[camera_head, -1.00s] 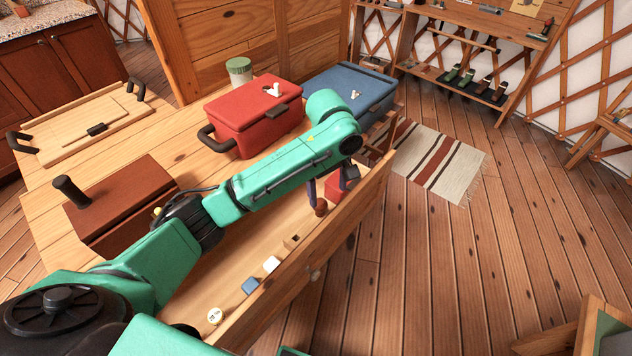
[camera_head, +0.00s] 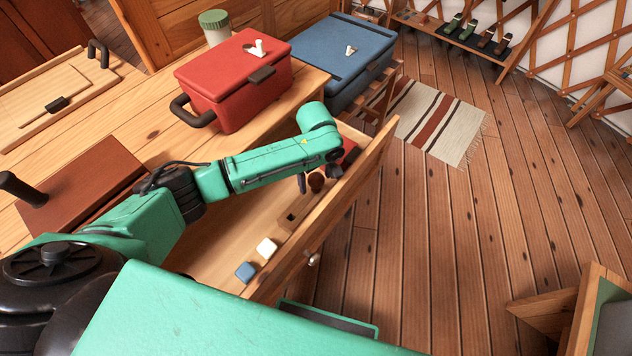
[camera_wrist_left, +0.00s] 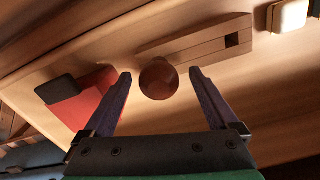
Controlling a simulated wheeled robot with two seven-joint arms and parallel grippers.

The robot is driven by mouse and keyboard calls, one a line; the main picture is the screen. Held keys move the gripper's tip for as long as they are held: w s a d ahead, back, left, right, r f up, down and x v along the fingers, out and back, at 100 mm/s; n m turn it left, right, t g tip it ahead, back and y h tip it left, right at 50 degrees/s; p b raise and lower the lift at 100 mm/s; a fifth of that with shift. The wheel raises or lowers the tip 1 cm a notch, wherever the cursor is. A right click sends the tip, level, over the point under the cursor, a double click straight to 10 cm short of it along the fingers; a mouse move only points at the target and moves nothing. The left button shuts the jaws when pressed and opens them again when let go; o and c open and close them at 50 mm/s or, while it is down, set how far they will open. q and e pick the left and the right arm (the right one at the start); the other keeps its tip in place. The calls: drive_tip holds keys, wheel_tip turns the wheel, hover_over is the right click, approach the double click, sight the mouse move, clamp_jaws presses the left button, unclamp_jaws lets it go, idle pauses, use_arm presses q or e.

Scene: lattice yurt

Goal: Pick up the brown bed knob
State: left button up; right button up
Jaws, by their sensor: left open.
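The brown bed knob (camera_head: 316,183) is a small round dark-brown ball in the open drawer (camera_head: 215,262). It also shows in the left wrist view (camera_wrist_left: 159,78), top centre. My left gripper (camera_head: 318,180) reaches down into the drawer at the knob. In the left wrist view its two fingers (camera_wrist_left: 160,85) are spread, one on each side of the knob, with gaps between; I cannot tell how far down they reach beside it. The knob's underside is hidden. My right gripper is not in view.
In the drawer are a red item (camera_wrist_left: 82,100), a wooden block with a slot (camera_head: 299,211), a white block (camera_head: 266,247) and a blue block (camera_head: 245,271). Red (camera_head: 236,85) and blue (camera_head: 345,55) boxes stand behind. The drawer front (camera_head: 350,210) rises close to my left gripper.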

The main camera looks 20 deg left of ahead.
use_arm(q)
drive_tip(key=shift+w+f, duration=0.1)
drive_tip(key=shift+f, duration=0.15)
drive_tip(key=shift+c, duration=0.8)
drive_tip(key=c, duration=1.3)
drive_tip(key=shift+r, duration=0.15)
